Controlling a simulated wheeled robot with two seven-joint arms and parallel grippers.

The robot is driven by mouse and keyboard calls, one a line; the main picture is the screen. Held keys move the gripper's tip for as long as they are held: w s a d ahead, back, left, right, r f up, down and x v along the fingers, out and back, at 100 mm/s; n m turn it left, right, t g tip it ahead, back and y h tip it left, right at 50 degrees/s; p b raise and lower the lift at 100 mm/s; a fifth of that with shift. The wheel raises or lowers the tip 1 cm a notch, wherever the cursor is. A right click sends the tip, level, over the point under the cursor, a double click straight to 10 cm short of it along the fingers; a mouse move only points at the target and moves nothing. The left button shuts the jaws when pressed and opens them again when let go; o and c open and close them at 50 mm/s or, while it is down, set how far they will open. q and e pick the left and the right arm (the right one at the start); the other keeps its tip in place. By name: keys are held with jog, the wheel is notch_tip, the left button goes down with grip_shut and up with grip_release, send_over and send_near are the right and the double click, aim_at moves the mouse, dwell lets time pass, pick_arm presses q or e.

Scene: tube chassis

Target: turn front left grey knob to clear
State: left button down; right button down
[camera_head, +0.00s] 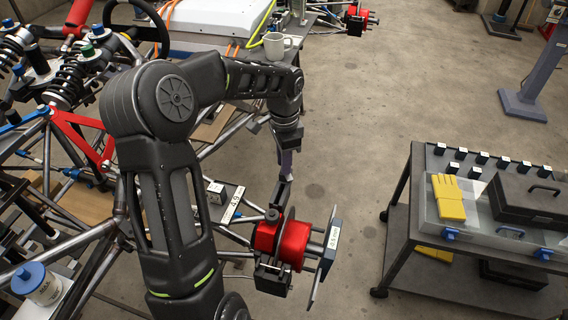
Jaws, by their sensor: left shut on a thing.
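My left arm reaches in over the tube chassis and bends down to the front corner with the red brake part (292,245). My left gripper (281,190) points down just above this red part and its disc. It is shut on the small grey knob (272,214), which is mostly hidden by the fingers and very small here, so its setting cannot be read. My right gripper is not in view.
A grey plate with a label (333,243) stands at the outer side of the disc. A tool cart (398,240) with yellow gloves (448,197) and a black case (530,195) stands at right. A white mug (277,46) stands behind my arm. The floor between is clear.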

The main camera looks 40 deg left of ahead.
pick_arm(q)
jog(key=n+b, duration=0.1)
jog(key=n, duration=0.4)
jog(key=shift+d+n+b, duration=0.1)
jog(key=shift+n+b, duration=0.2)
jog(key=shift+b, duration=0.1)
jog(key=n, duration=0.5)
jog(key=shift+d+b, duration=0.1)
jog(key=shift+b, duration=0.3)
jog(key=c, duration=1.3)
grip_release()
jog(key=shift+o, duration=0.2)
jog(key=shift+r, duration=0.1)
notch_tip(320, 180, up, 8)
jog(key=shift+f, duration=0.15)
